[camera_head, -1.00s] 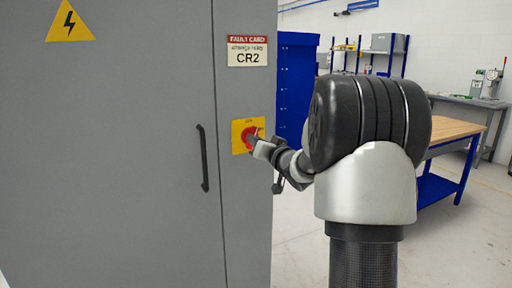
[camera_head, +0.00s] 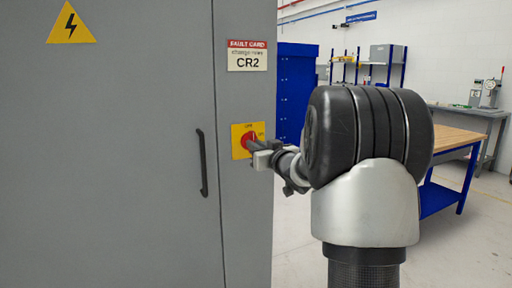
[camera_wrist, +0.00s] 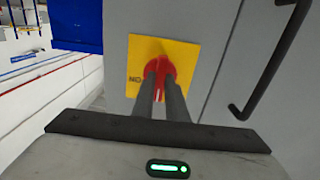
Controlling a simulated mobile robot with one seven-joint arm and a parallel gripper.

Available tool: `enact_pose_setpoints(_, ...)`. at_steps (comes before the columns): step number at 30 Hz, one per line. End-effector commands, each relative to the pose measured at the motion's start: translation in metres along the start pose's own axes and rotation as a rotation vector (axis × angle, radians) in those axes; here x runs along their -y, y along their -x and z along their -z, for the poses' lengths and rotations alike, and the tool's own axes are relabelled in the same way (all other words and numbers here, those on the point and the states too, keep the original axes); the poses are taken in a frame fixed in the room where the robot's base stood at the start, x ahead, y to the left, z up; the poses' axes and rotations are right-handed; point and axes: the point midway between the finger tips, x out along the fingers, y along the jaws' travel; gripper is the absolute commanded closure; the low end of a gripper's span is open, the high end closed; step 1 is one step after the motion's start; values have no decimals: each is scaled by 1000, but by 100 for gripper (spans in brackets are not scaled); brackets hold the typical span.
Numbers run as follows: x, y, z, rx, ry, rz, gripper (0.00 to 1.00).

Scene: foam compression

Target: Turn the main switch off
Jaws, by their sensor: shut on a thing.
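The main switch is a red rotary knob (camera_head: 247,140) on a yellow plate (camera_head: 237,152), set on the right part of the grey cabinet front. The fingers hide part of the knob.
The grey cabinet (camera_head: 110,150) has a black door handle (camera_head: 203,163) left of the switch. A fault card (camera_head: 247,56) reading CR2 is above it. A blue cabinet (camera_head: 296,95) and a wooden-topped workbench (camera_head: 452,138) stand behind to the right.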

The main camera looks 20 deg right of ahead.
Motion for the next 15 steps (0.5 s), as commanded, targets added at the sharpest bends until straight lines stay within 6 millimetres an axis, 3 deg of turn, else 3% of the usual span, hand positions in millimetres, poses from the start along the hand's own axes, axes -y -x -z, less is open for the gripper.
enact_pose_setpoints(6,0,0,0,1,3,0,100)
enact_pose_setpoints(7,0,0,0,1,3,0,82)
enact_pose_setpoints(9,0,0,0,1,3,0,71)
enact_pose_setpoints(15,0,0,0,1,1,0,69)
